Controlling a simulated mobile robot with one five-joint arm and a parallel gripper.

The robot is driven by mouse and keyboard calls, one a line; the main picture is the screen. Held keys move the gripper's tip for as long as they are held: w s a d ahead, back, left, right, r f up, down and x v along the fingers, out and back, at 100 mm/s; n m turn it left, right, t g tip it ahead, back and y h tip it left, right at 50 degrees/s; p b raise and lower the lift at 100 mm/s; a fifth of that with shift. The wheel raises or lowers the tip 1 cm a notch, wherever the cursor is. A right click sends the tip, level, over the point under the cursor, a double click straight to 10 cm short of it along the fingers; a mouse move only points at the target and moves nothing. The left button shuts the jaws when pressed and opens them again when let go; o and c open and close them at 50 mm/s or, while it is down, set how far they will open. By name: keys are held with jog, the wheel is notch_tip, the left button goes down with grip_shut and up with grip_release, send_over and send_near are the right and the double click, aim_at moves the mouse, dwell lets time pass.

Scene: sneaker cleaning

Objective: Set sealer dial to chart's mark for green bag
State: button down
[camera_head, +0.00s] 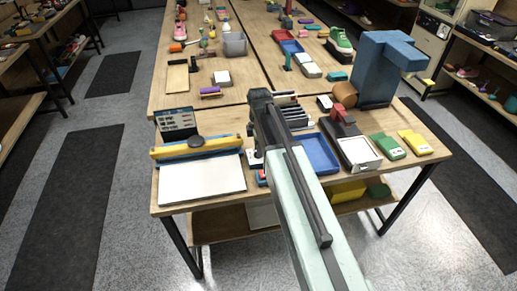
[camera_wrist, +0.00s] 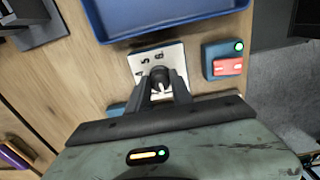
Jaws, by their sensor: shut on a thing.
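My gripper (camera_wrist: 161,82) is shut on a dark dial knob (camera_wrist: 160,73) in the wrist view. The knob stands on a white dial plate (camera_wrist: 141,62) with dark marks, too small to read surely. The knob's setting cannot be told. In the head view my arm hides most of the dial. The sealer (camera_head: 205,145), with a yellow bar and a white plate in front, lies left of my arm. A dark chart (camera_head: 177,123) with pale writing stands behind it; its text is unreadable. A green bag-like pack (camera_head: 388,146) lies at right.
A blue box with a red switch and green light (camera_wrist: 224,61) sits beside the dial. A blue tray (camera_head: 318,155) lies right of my arm. A yellow pack (camera_head: 415,142) and a large blue machine (camera_head: 378,68) are further right.

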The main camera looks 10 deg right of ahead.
jog(key=m, duration=0.7)
jog(key=shift+m, duration=0.3)
jog(key=m, duration=0.4)
jog(key=shift+a+m, duration=0.1)
jog(key=shift+m, duration=1.8)
jog(key=c, duration=1.1)
grip_release()
